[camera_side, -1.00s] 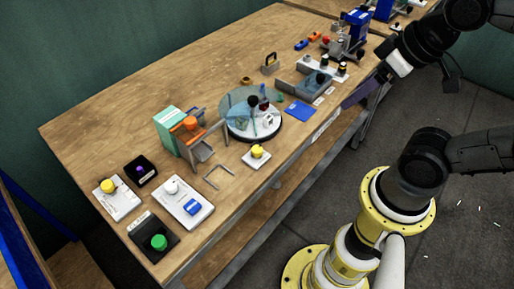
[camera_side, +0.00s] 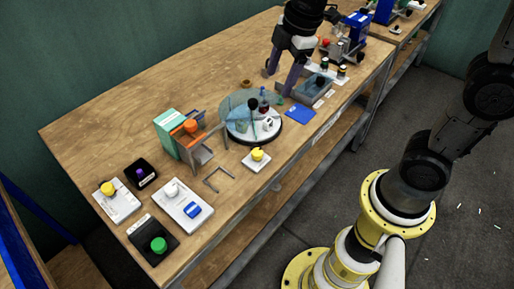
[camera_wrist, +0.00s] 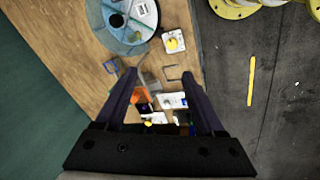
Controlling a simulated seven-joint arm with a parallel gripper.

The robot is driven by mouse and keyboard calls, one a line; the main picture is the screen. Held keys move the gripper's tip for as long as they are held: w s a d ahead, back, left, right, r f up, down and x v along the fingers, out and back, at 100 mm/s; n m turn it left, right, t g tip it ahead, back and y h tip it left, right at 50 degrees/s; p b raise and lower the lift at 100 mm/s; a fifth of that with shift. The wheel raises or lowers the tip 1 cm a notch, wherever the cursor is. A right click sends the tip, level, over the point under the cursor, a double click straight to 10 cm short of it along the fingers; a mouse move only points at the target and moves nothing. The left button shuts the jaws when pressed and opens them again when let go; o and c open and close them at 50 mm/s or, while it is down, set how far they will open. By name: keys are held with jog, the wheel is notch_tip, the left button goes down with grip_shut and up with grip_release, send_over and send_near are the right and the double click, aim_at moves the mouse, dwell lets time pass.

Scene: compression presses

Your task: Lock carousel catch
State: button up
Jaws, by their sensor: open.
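The carousel (camera_side: 236,128) is a round platform with a dark rim, partly under a clear bluish cover, near the bench middle. A black knob (camera_side: 253,104) and a dark red piece stand on it. It also shows at the top of the wrist view (camera_wrist: 108,36). Which part is the catch, I cannot tell. A white plate with a yellow knob (camera_side: 257,153) sits just in front of it, also in the wrist view (camera_wrist: 173,42). My gripper (camera_side: 281,84) is open and empty, pointing down above the bench, behind and right of the carousel; its fingers (camera_wrist: 159,75) frame the wrist view.
A teal and orange press (camera_side: 170,130) stands left of the carousel. A thin U-shaped bracket (camera_side: 218,179) and several button plates (camera_side: 183,203) lie toward the near-left end. A blue card (camera_side: 300,113) and a grey fixture (camera_side: 316,83) lie to the right. The far-left bench is bare.

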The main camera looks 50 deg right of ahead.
jog(key=w+a+f+n+g, duration=0.1)
jog(key=w+a+f+g, duration=0.15)
jog(key=f, duration=0.25)
send_near(257, 152)
jog(key=shift+n+g, duration=0.25)
jog(key=shift+n, duration=0.05)
jog(key=f, duration=0.8)
jog(key=shift+w+f, duration=0.2)
jog(key=shift+f, duration=0.15)
grip_shut()
